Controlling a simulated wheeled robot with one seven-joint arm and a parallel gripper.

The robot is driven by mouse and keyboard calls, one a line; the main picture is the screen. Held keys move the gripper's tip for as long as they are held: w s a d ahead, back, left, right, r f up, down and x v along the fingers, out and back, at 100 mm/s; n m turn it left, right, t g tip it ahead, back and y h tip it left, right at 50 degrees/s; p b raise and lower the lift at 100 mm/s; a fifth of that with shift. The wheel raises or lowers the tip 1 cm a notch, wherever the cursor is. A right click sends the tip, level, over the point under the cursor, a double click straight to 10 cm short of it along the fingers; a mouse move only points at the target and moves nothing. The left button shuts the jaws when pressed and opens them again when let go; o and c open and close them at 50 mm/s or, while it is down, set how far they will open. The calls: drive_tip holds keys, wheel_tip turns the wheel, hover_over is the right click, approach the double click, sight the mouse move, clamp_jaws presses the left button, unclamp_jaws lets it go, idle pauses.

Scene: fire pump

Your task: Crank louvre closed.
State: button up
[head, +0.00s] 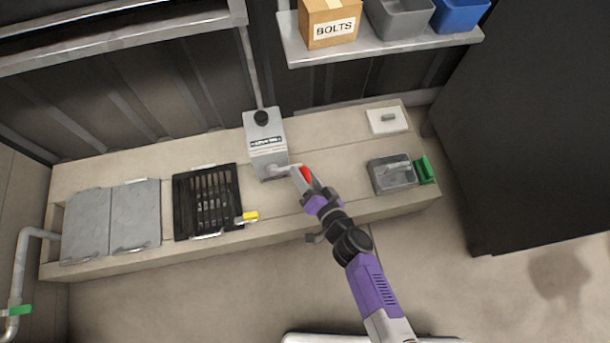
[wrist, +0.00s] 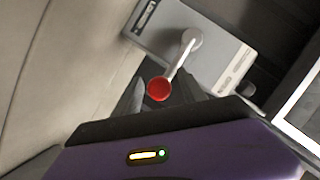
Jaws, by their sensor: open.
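The crank box (head: 265,138) is a grey housing with a label and a black cap, standing on the bench. Its short pale crank arm (head: 283,170) points right and ends in a red knob (head: 306,174). In the wrist view the red knob (wrist: 159,89) shows at the end of the crank arm (wrist: 179,61). My gripper (head: 308,184) is open at the knob; in the wrist view its dark fingertips (wrist: 160,97) lie either side of the knob. I cannot tell whether they touch it. What looks like the louvre frame (head: 130,50) is at the upper left, partly cut off.
On the bench are a black grate (head: 207,201) with a yellow tab, grey cover plates (head: 110,220), a grey tray (head: 392,174) beside a green piece, and a white plate (head: 387,120). A shelf (head: 380,44) with bins hangs above. A dark cabinet (head: 530,120) stands right.

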clamp_jaws()
drive_tip(key=shift+w, duration=0.1)
idle(1.3)
